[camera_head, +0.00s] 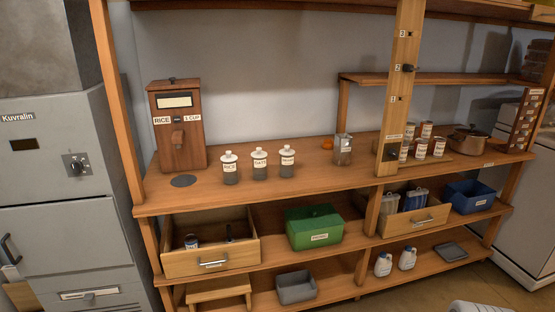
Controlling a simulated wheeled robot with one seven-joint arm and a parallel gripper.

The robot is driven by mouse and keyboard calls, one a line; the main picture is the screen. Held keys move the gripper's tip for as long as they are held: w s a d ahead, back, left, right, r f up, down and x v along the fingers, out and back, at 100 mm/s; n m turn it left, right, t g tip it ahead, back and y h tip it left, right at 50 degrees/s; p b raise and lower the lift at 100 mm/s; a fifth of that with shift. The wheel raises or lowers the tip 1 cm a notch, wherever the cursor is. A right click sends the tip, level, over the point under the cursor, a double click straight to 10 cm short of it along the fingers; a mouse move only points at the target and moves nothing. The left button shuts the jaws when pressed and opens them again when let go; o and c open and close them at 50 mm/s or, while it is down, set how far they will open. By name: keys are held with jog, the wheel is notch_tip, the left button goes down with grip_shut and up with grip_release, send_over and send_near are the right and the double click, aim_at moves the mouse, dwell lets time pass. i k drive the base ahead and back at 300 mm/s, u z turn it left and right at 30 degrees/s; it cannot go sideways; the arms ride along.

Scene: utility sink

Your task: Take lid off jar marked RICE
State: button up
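The jar marked RICE (230,168) stands upright on the wooden counter (330,178), leftmost of three similar jars. Its pale lid (229,154) with a small knob is on top. The jar marked OATS (260,163) stands just to its right, with its lid on. The third jar (287,161) stands right of that, also lidded; its label is too small to read. My gripper is not in view.
A wooden dispenser (178,130) marked RICE 1 CUP stands behind left, with a dark disc (183,181) before it. A glass container (343,150) and a wooden post (400,90) stand to the right. An open drawer (212,262) juts out below. Counter in front of the jars is clear.

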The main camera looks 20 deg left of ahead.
aim_at(229, 157)
jog(key=u, duration=0.5)
jog(key=i, duration=1.35)
jog(key=u, duration=1.3)
jog(key=i, duration=1.1)
jog(key=u, duration=1.3)
